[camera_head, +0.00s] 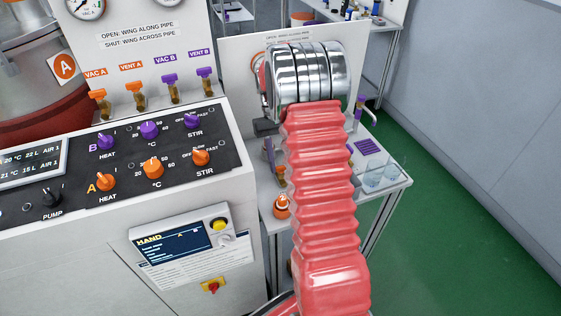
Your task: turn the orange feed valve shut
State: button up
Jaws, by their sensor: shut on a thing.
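My arm, with red bellows and a shiny metal wrist, reaches up in front of a white panel (233,62). Only a dark block of my gripper (266,127) shows at the left of the wrist; the fingertips are hidden behind the arm. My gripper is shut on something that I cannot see. A round orange-rimmed piece (258,62) shows partly behind the wrist. Below the dark block, a brass fitting with some orange (280,177) stands beside the bellows. I cannot tell whether either is part of the orange feed valve.
At left stands a control console with orange and purple knobs (153,168). Small vacuum and vent valves (135,90) stand behind it. An orange-topped piece (282,206) and clear glassware (380,176) are on the white bench (393,190). Green floor (440,230) is clear at right.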

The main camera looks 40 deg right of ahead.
jog(key=shift+n, duration=0.4)
jog(key=o, duration=1)
jog(key=shift+o, duration=0.2)
jog(key=v, duration=1.3)
jog(key=shift+w+r, duration=0.15)
jog(key=shift+r, duration=0.15)
jog(key=shift+a, duration=0.15)
